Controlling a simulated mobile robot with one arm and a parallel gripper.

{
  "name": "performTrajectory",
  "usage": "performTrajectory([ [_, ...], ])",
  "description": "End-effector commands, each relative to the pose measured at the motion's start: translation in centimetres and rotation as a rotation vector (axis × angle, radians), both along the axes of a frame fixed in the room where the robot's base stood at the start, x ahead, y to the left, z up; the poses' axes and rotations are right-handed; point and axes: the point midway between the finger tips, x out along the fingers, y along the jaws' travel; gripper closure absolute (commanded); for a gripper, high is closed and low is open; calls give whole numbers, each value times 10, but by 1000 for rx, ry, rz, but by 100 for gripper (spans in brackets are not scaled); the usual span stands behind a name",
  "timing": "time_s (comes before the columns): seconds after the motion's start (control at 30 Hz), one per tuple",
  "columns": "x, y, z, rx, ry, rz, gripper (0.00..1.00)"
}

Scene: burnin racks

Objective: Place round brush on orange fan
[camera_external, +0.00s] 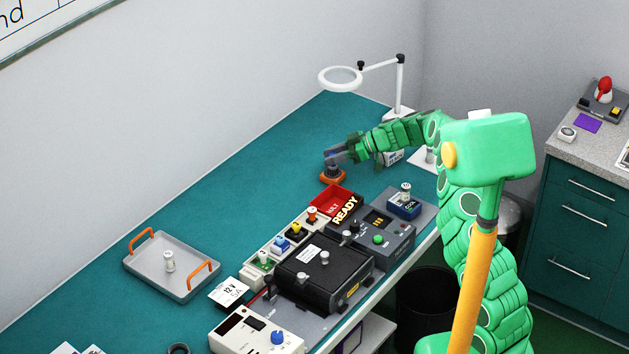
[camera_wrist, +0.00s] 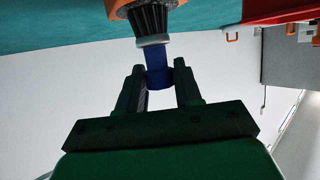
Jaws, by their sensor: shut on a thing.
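My gripper (camera_external: 338,156) is at the far part of the teal bench, above a small orange fan (camera_external: 332,177) on the bench. In the wrist view my gripper (camera_wrist: 159,77) is shut on the blue handle of the round brush (camera_wrist: 155,58). The brush has a pale collar and dark bristles, which point away from my gripper at the orange fan (camera_wrist: 116,7). The bristle end meets the fan in the picture; I cannot tell whether they touch. The fan is cut off by the top edge of the wrist view. In the external view my gripper mostly hides the brush.
A black box (camera_external: 322,272) and a grey tray (camera_external: 150,272) with orange handles are farther front. A magnifier lamp (camera_external: 341,78) stands behind my gripper. The bench left of the fan is clear.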

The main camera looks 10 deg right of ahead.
Motion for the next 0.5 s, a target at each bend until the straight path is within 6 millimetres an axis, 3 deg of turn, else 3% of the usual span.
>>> performTrajectory([
  [0.03,0,0,-2,0,1,0,96],
  [0.07,0,0,-2,0,1,0,64],
  [0.2,0,0,-2,0,1,0,43],
  [0.5,0,0,-1,0,0,0,40],
])
